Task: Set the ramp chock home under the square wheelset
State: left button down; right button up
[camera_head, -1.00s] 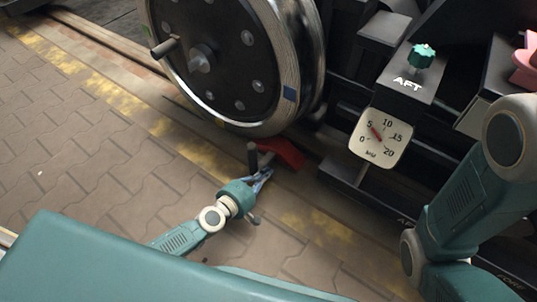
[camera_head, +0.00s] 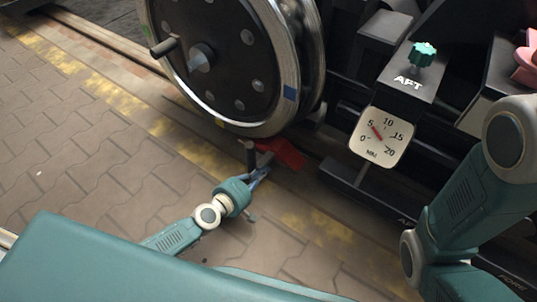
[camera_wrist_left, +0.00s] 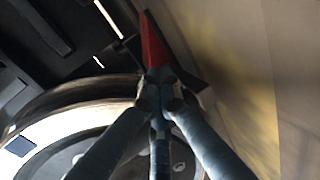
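The ramp chock (camera_head: 286,152) is a red wedge with a dark upright handle, low at the rail side by the bottom of the large wheel (camera_head: 218,62). The wheel has a dark disc, bright rim and blue mark. My left gripper (camera_head: 256,177) reaches in from the lower left, its fingers at the chock's near end. In the left wrist view its fingers (camera_wrist_left: 160,92) converge on the chock (camera_wrist_left: 153,42), whose red tip points away beside the wheel rim. Whether the chock touches the wheel cannot be told. My right arm shows at the right; its gripper is outside the view.
A dark frame marked AFT (camera_head: 408,82) with a green knob (camera_head: 423,54) stands right of the wheel. A dial gauge (camera_head: 383,137) hangs below it. A pink part (camera_head: 525,66) sits at the right edge. Paving (camera_head: 90,170) with a worn yellow line is open at left.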

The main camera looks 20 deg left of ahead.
aim_at(250, 171)
pick_arm(q)
jog(key=shift+w+a+b, duration=0.25)
jog(key=shift+a+b, duration=0.05)
jog(key=shift+a, duration=0.4)
jog(key=shift+w+a+b, duration=0.25)
jog(key=shift+a+b, duration=0.05)
jog(key=shift+a, duration=0.45)
jog(key=shift+w+a+b, duration=0.25)
jog(key=shift+a+b, duration=0.05)
jog(key=shift+a, duration=0.4)
dwell(1.1)
jog(key=shift+s+d+r+p, duration=0.1)
jog(key=shift+s+d+p, duration=0.15)
jog(key=shift+d+p, duration=0.35)
jog(key=shift+s+d, duration=0.3)
jog(key=shift+d, duration=0.6)
jog(key=shift+w+r+p+v, duration=0.15)
jog(key=shift+p+v, duration=0.35)
jog(key=shift+v, duration=0.8)
jog(key=shift+r+p+v, duration=0.25)
jog(key=shift+p+v, duration=0.2)
jog(key=shift+v, duration=0.85)
jog(key=shift+w+r+p+v, duration=0.15)
jog(key=shift+p+v, duration=0.35)
jog(key=shift+v, duration=0.8)
jog(key=shift+s, duration=0.15)
